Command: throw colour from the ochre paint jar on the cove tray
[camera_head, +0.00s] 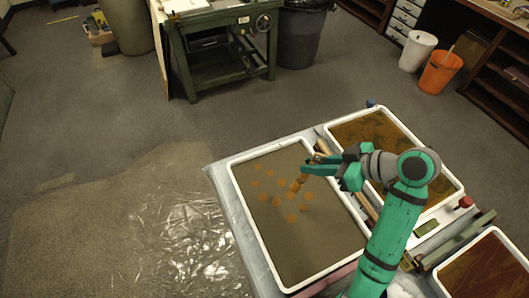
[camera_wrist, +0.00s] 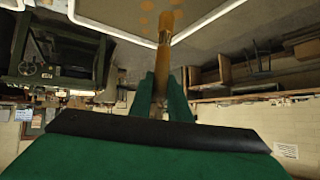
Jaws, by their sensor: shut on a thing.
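My gripper (camera_head: 318,168) is shut on a slim brush-like tool with a pale handle and an ochre end (camera_head: 299,183). The tool also shows between the fingers in the wrist view (camera_wrist: 164,45), its ochre end pointing away from them. It is above the right part of a white-rimmed tray (camera_head: 285,250) with a grey-brown bath, which I take for the cove tray. Several ochre spots (camera_head: 276,201) float on the bath; some show past the tool in the wrist view (camera_wrist: 147,20). I cannot make out the ochre paint jar; my arm hides part of the table.
A second white-rimmed tray (camera_head: 370,130) with a brown-green pattern lies behind my arm, and a reddish-brown tray (camera_head: 490,270) lies at the lower right. A green bench (camera_head: 225,45), a dark bin (camera_head: 302,35) and an orange bucket (camera_head: 440,74) stand beyond. The floor at left is open.

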